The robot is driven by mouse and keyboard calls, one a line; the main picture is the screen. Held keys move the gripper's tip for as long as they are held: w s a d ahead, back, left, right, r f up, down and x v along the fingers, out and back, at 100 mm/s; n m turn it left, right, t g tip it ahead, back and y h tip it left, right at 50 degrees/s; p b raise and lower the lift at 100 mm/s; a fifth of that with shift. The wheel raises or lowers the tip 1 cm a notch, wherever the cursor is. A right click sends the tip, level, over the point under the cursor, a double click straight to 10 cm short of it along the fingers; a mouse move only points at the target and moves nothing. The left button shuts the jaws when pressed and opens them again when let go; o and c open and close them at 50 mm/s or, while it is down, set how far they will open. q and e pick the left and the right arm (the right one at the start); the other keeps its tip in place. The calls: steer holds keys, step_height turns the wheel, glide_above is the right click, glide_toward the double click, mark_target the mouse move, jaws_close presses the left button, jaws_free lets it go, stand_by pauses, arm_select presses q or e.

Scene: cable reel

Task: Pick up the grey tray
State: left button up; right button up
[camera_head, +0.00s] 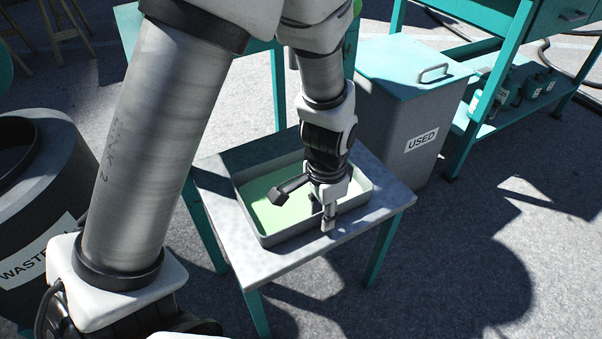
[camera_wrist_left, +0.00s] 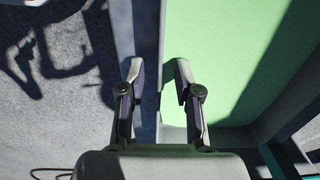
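The grey tray (camera_head: 284,234) with a light green floor rests on a small table with a grey top. My left gripper (camera_head: 328,222) points down at the tray's near wall. In the left wrist view the tray's grey wall (camera_wrist_left: 148,40) runs up between the two fingertips of my left gripper (camera_wrist_left: 157,82). One finger is over the green inside and the other is outside the wall. The fingers are apart, with a visible gap on the inner side. My arm hides part of the tray's far side. My right gripper is not in view.
The table top (camera_head: 352,223) has a narrow free margin around the tray. A grey bin marked USED (camera_head: 408,110) stands behind to the right. A dark round waste bin (camera_head: 42,190) stands at the left. Teal shelving (camera_head: 490,110) is at the far right.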

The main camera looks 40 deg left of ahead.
arm_select(q)
steer(key=shift+r, duration=0.1)
jaws_close()
steer(key=shift+r, duration=0.15)
step_height(320, 180, up, 8)
steer(key=p, duration=0.4)
steer(key=shift+r+p, duration=0.55)
steer(key=shift+r, duration=0.35)
